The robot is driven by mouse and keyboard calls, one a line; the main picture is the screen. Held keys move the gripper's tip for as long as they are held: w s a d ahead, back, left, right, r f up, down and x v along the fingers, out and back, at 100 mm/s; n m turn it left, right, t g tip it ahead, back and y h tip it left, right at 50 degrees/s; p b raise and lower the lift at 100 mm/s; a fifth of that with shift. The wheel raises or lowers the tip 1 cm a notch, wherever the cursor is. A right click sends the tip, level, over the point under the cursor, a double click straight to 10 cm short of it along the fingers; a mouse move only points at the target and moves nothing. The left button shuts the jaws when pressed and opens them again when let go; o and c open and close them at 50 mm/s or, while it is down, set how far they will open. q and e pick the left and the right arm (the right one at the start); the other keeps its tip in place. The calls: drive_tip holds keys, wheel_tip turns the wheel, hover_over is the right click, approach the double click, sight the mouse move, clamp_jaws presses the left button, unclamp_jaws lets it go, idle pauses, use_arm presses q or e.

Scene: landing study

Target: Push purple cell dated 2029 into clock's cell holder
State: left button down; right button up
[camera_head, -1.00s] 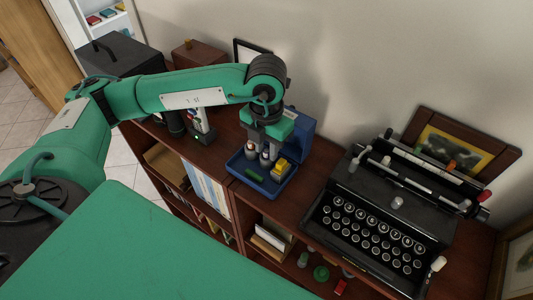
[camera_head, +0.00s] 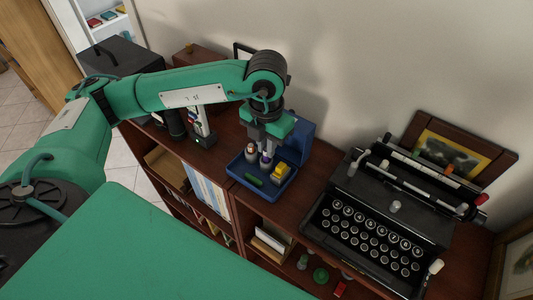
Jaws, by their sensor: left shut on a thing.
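My left gripper (camera_head: 264,147) points down over a blue tray (camera_head: 257,194) on the dark wooden shelf top. It is shut on a small upright cell with a purplish band (camera_head: 266,159), which I take to be the purple cell. Its date is too small to read. The fingers partly hide it, and I cannot tell whether its lower end touches the tray. I cannot make out the clock or its cell holder for sure; a small upright device with coloured parts (camera_head: 201,129) stands left of the tray. My right gripper is not in view.
Beside the held cell in the tray are another upright cell (camera_head: 250,153), a green piece (camera_head: 253,180) and a yellow block (camera_head: 281,171). The tray's blue lid (camera_head: 300,140) stands up behind. A black typewriter (camera_head: 377,225) fills the right. Bare wood lies between.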

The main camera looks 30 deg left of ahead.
use_arm(q)
drive_tip(key=shift+r+p, duration=0.55)
drive_tip(key=shift+r, duration=0.95)
drive_tip(key=c, duration=1.9)
unclamp_jaws()
drive_tip(key=shift+c, duration=0.2)
clamp_jaws()
